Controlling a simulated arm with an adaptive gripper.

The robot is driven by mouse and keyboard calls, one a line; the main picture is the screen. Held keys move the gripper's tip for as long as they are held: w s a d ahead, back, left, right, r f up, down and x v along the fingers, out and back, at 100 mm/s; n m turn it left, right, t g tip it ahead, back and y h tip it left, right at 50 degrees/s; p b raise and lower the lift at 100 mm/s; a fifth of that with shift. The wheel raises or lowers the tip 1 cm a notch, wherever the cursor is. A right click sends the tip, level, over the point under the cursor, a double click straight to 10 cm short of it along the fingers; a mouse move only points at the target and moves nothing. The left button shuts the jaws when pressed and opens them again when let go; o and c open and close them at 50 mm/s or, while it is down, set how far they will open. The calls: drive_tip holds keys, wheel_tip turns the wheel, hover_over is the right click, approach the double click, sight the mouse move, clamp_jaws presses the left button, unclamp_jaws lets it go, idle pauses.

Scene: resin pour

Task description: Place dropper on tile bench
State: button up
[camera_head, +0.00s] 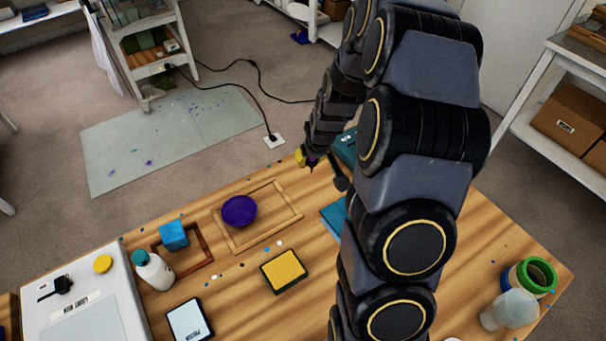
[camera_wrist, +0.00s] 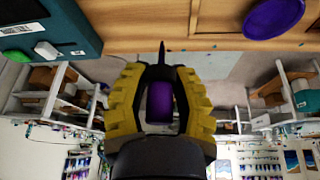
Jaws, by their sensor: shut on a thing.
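The dropper is purple with a thin dark tip; in the wrist view its purple body (camera_wrist: 160,102) shows between the yellow fingers. My gripper (camera_wrist: 160,80) is shut on it. In the head view my gripper (camera_head: 307,158) is at the far edge of the wooden bench (camera_head: 320,265), with a little of the purple dropper (camera_head: 312,163) showing. The bench edge also shows along the top of the wrist view (camera_wrist: 190,30). I cannot tell how high the dropper is above the bench. My arm hides part of the bench.
A purple dish (camera_head: 239,211) sits within a wooden frame (camera_head: 262,240). A blue cube (camera_head: 174,236), white bottle (camera_head: 155,272) and yellow-topped block (camera_head: 284,271) stand nearer. A teal box (camera_head: 345,147) is beside my gripper.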

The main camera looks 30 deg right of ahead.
drive_tip(key=w+d+f, duration=0.1)
drive_tip(key=w+f, duration=0.1)
drive_tip(key=w, duration=0.1)
drive_tip(key=w+d+f, duration=0.2)
drive_tip(key=w+f, duration=0.1)
drive_tip(key=w+d+f, duration=0.1)
drive_tip(key=w+f, duration=0.2)
drive_tip(key=shift+w+d, duration=0.2)
drive_tip(key=shift+d, duration=0.1)
drive_tip(key=shift+w+d+f, duration=0.15)
drive_tip(key=shift+w+f, duration=0.15)
drive_tip(key=shift+f, duration=1.6)
drive_tip(key=o, duration=0.7)
drive_tip(key=shift+f, duration=0.15)
